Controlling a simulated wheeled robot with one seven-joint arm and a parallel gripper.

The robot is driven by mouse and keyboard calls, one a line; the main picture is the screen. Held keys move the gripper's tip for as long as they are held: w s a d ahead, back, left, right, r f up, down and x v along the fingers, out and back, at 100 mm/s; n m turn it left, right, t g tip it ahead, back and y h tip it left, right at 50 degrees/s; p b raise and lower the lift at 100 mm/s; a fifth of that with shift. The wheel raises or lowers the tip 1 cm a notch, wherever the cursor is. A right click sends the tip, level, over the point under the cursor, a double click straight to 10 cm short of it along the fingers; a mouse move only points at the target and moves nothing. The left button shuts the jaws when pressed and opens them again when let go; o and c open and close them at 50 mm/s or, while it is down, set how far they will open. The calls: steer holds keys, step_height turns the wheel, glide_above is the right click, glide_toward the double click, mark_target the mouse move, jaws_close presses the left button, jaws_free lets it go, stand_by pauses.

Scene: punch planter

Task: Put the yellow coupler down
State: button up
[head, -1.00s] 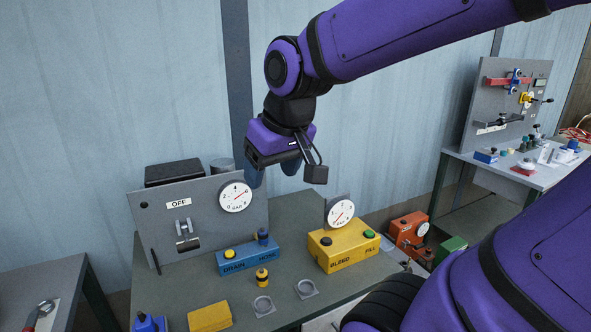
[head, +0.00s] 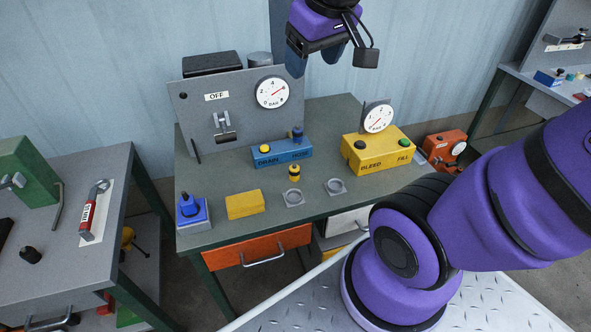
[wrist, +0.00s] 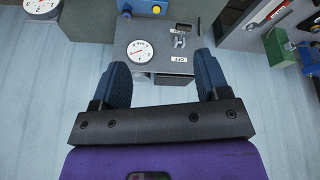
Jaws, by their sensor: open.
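The yellow coupler (head: 294,173), a small yellow piece with dark bands, stands upright on the grey-green bench (head: 236,233), just behind a grey ring holder (head: 293,198). It sits in front of the blue DRAIN/HOSE block (head: 282,153). My gripper (head: 314,60) is open and empty, high above the back of the bench near the wall, well away from the coupler. In the wrist view my gripper (wrist: 163,80) has its two fingers spread with nothing between them. I cannot make out the coupler in that view.
A second ring holder (head: 336,186) is to the right. A yellow BLEED/FILL box (head: 376,155), a grey gauge panel (head: 190,108), a yellow block (head: 245,204) and a blue piece (head: 192,212) stand on the bench. A side table (head: 45,262) is at left.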

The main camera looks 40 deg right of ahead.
steer(key=w+d+f+g, duration=0.1)
steer(key=w+d+f, duration=0.1)
steer(key=w+f, duration=0.5)
steer(key=n+g, duration=0.3)
glide_above(295, 168)
step_height(295, 168, down, 26)
steer(key=f, duration=0.6)
steer(key=shift+s+a+f, duration=0.1)
steer(key=shift+s+f, duration=0.05)
steer(key=shift+s, duration=0.1)
steer(key=shift+w+f, duration=0.15)
steer(key=shift+f, duration=1.2)
steer(key=shift+w+f, duration=0.15)
steer(key=shift+f, duration=1.2)
steer(key=c, duration=1.1)
